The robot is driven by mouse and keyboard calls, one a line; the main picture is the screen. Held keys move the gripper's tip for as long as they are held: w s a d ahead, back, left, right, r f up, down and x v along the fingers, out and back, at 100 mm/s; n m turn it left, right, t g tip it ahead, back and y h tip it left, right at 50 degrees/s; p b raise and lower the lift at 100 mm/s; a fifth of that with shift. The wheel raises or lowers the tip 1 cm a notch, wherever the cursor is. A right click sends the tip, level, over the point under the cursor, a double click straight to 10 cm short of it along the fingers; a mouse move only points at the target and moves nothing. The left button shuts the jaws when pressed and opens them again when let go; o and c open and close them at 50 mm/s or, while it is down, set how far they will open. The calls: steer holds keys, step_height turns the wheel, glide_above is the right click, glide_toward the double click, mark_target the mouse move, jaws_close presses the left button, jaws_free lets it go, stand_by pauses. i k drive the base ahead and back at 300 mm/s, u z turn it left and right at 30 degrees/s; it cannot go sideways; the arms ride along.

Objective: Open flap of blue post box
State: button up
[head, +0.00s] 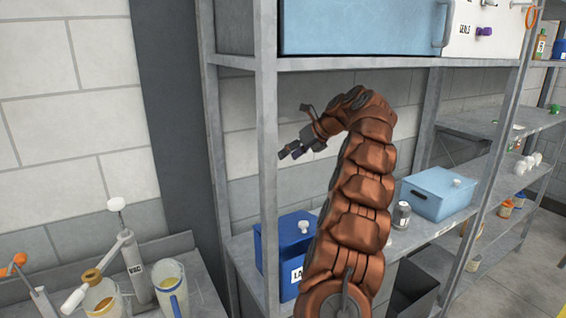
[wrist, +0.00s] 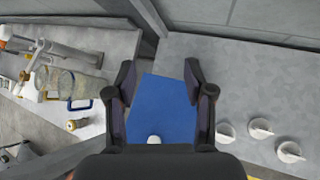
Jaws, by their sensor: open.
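A dark blue box (head: 272,252) stands on the shelf, with a white knob on its lid and a white label on its front, partly hidden behind my arm. My gripper (head: 297,132) is open and empty, well above this box. In the wrist view the blue lid (wrist: 163,100) lies below and between the open fingers of my gripper (wrist: 159,75), with the white knob (wrist: 154,140) near the bottom. A lighter blue box (head: 436,196) with a white knob and a dark slot stands further right. I cannot tell which box is the post box.
A shelf post (head: 268,170) stands beside my gripper, and a light blue cabinet (head: 362,27) hangs above. A small grey can (head: 401,215) stands by the lighter box. A bench at left holds jugs (head: 172,288) and a pump. White-knobbed items (wrist: 261,128) lie right in the wrist view.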

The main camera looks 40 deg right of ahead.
mark_target(291, 257)
steer(key=k, duration=1)
